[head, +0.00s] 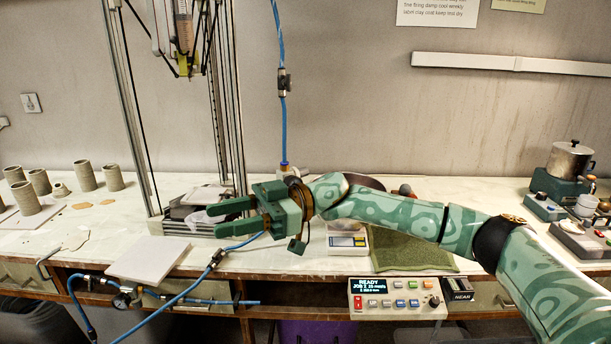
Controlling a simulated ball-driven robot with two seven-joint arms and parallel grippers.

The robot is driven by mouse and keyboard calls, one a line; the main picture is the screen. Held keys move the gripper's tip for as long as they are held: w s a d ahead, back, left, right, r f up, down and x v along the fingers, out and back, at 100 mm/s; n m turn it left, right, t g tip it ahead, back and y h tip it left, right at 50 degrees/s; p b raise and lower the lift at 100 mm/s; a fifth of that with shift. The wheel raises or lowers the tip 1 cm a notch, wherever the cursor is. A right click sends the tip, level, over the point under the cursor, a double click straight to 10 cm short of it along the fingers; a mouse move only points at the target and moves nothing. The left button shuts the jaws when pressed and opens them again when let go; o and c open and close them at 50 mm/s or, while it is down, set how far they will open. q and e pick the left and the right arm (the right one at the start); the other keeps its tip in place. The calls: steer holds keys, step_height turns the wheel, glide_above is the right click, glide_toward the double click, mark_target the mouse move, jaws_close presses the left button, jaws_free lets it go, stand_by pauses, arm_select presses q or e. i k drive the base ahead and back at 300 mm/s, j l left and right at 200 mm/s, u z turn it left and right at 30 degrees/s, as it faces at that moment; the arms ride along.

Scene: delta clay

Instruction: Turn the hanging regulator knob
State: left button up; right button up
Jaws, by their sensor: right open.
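The regulator (124,298), with a small round gauge, sits in the blue air hose (190,289) in front of the bench's front edge at the lower left. Its knob is too small to make out clearly. My right gripper (213,218) reaches in from the right above the bench, its two green fingers pointing left and apart with nothing between them. It is above and to the right of the regulator, well clear of it. My left gripper is not in view.
A clay printer frame (238,120) stands behind my right gripper. A white board (148,260) lies near the front edge. Several clay cylinders (85,175) stand at left. A control box (397,298) is at the front. Another blue hose (284,120) hangs behind my right arm.

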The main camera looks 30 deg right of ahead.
mark_target(304, 171)
steer(key=i+l, duration=0.15)
steer(key=l, duration=0.2)
steer(key=i+l, duration=0.15)
steer(key=l, duration=0.2)
steer(key=i+l, duration=0.15)
steer(key=l, duration=0.2)
steer(key=i+l, duration=0.2)
steer(key=l, duration=0.15)
steer(key=i+l, duration=0.15)
steer(key=l, duration=0.2)
